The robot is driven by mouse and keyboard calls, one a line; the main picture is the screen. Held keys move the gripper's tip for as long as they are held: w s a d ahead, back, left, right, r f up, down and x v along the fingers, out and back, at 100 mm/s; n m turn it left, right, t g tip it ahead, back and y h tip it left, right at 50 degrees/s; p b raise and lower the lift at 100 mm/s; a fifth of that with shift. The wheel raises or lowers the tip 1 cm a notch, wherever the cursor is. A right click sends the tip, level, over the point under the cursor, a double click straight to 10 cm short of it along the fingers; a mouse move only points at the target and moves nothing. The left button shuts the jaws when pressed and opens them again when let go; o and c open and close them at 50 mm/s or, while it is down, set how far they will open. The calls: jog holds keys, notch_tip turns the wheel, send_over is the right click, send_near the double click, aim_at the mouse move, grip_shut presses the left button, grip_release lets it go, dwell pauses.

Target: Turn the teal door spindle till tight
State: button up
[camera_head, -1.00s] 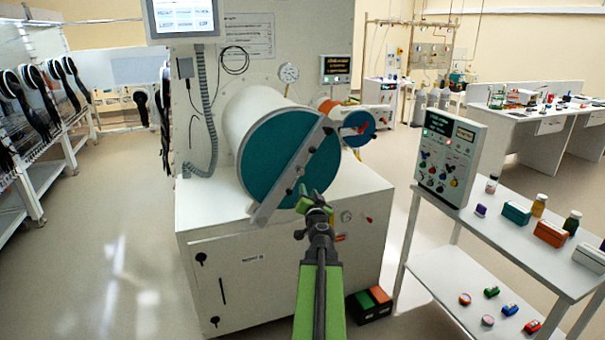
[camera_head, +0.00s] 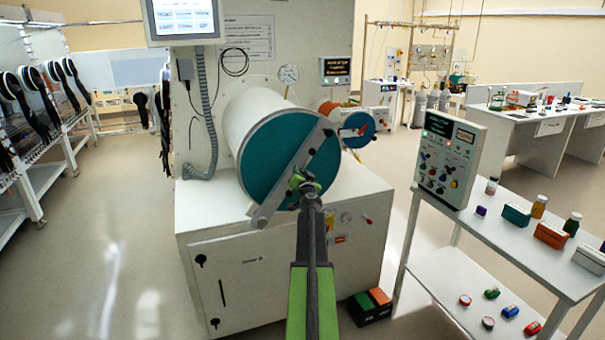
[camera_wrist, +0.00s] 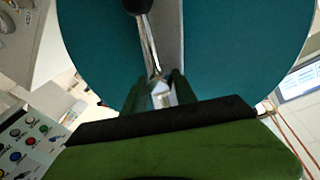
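The large teal round door (camera_head: 262,150) closes the end of the white cylinder, with a grey bar (camera_head: 268,208) slanting across it. The door also fills the top of the wrist view (camera_wrist: 235,50). My gripper (camera_head: 303,180) is in front of the bar near the door's middle and hides the hub in the head view. In the wrist view, the spindle's shiny rod (camera_wrist: 149,42) with a black knob (camera_wrist: 138,5) runs down to a silver end piece between my fingers (camera_wrist: 160,95). The fingers stand apart around that piece; whether they touch it is unclear.
A smaller blue-teal door (camera_head: 357,130) is to the right. A control box (camera_head: 450,160) stands on a white shelf table (camera_head: 490,232) with bottles and small boxes. An orange and green box (camera_head: 370,305) lies on the floor. The floor at left is clear.

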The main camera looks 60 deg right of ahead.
grip_shut()
dwell(1.4)
